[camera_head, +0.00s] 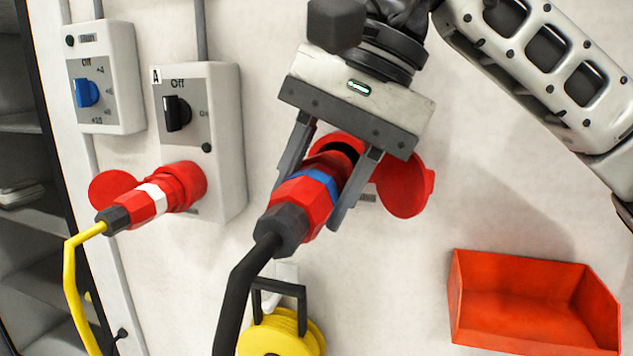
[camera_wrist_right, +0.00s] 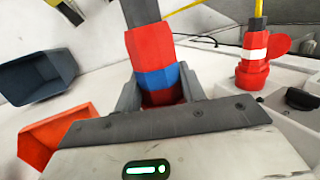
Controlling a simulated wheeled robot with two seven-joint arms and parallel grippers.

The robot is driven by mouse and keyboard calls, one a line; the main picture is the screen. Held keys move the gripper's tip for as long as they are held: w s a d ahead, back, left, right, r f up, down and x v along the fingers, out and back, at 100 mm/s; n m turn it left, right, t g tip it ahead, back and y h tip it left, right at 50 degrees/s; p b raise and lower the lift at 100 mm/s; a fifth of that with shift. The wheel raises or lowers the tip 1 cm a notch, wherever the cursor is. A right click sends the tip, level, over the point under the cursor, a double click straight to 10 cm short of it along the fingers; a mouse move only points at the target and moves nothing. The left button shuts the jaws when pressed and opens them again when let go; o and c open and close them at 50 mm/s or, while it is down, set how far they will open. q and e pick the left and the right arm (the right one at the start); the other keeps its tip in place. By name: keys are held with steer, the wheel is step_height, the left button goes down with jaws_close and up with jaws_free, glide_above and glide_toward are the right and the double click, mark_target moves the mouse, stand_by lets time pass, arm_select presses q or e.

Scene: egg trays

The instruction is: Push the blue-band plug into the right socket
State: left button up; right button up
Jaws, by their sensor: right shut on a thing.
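The blue-band plug (camera_head: 302,201) is red with a blue band, a dark rear end and a black cable. My right gripper (camera_head: 330,190) is shut on it, one finger on each side. In the right wrist view the plug (camera_wrist_right: 150,50) stands between the fingers (camera_wrist_right: 160,92). The right socket (camera_head: 338,144) is red with a dark opening and lies just behind the plug's front end, mostly hidden by my gripper. Its red lid (camera_head: 405,187) hangs open to the right. I cannot tell whether the plug's tip is inside the socket. My left gripper is not in view.
A white-band plug (camera_head: 150,202) with a yellow cable sits in the left socket (camera_head: 186,183) under a switch box (camera_head: 216,130). A blue-knob box (camera_head: 105,80) is further left. An orange bin (camera_head: 535,305) is at the lower right. A yellow reel (camera_head: 280,335) hangs below.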

mark_target(337, 158)
steer(key=shift+w+d+p, duration=0.2)
steer(key=shift+w+p, duration=0.1)
steer(key=shift+w, duration=0.25)
steer(key=shift+w+d+p, duration=0.15)
steer(key=shift+w+p, duration=0.15)
steer(key=shift+w, duration=0.25)
steer(key=shift+r, duration=0.1)
stand_by(0.7)
steer(key=shift+w+d+p, duration=0.2)
steer(key=shift+w+p, duration=0.35)
steer(key=shift+w, duration=0.1)
steer(key=shift+w+d+p, duration=0.2)
steer(key=shift+w+p, duration=0.35)
steer(key=shift+w, duration=0.05)
stand_by(1.7)
